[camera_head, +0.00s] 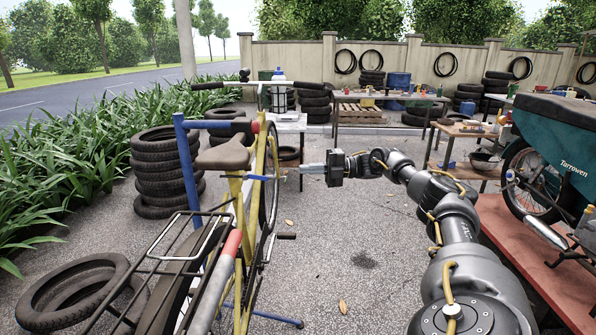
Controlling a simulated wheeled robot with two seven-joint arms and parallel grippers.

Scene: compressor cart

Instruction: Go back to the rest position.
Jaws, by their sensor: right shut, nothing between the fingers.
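My right gripper (302,169) is in the middle of the head view, at the end of my dark arm that comes in from the lower right. Its fingers point left toward the yellow bicycle (244,205). The fingers are shut and hold nothing. The fingertips are close to the bicycle's frame, to the right of its saddle (223,155); I cannot tell whether they touch it. My left gripper is not in view.
The bicycle stands with a blue stand (187,168) beside it. Stacked tyres (165,172) and a loose tyre (72,290) are at left. Workbenches (385,96) stand behind. Pavement below my arm is clear.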

